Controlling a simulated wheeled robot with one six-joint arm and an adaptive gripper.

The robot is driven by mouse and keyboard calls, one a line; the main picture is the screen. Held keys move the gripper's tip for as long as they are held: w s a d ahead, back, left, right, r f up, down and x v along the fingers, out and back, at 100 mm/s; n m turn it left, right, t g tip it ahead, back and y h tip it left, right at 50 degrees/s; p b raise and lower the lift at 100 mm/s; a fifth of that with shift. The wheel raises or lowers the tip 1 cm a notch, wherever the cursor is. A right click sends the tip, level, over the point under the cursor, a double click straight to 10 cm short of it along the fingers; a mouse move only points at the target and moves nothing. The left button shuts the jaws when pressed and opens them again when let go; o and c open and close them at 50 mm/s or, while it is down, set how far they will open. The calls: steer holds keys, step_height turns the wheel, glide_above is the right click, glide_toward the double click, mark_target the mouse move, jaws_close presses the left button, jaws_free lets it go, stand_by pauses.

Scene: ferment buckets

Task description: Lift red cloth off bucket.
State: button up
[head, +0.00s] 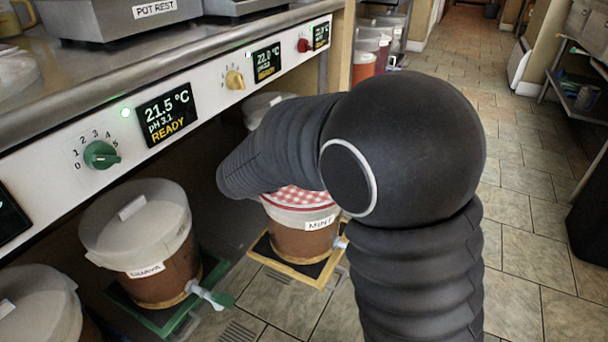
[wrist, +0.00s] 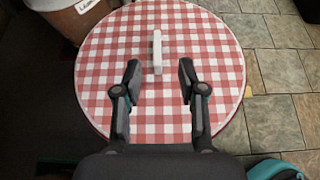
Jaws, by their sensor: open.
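The red-and-white checked cloth (wrist: 215,60) lies over the top of a round bucket and fills most of the wrist view. In the head view the cloth (head: 297,197) shows on the brown bucket labelled MINT (head: 300,240), partly hidden behind my arm. A pale upright handle (wrist: 156,52) sticks up at the cloth's middle. My gripper (wrist: 158,72) is open above the cloth, its two fingers apart on either side of the handle's near end. Nothing is between the fingertips that I can see held. In the head view my arm hides the gripper.
A lidded bucket labelled GUAYA (head: 145,245) stands on a green-edged stand, its tap (head: 207,293) sticking out right. The counter's control panel (head: 215,90) overhangs the buckets. Another bucket (wrist: 75,12) sits at upper left in the wrist view.

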steer(key=shift+b+x, duration=0.45)
steer(key=shift+x, duration=2.45)
steer(key=shift+a+f, duration=0.2)
jaws_close()
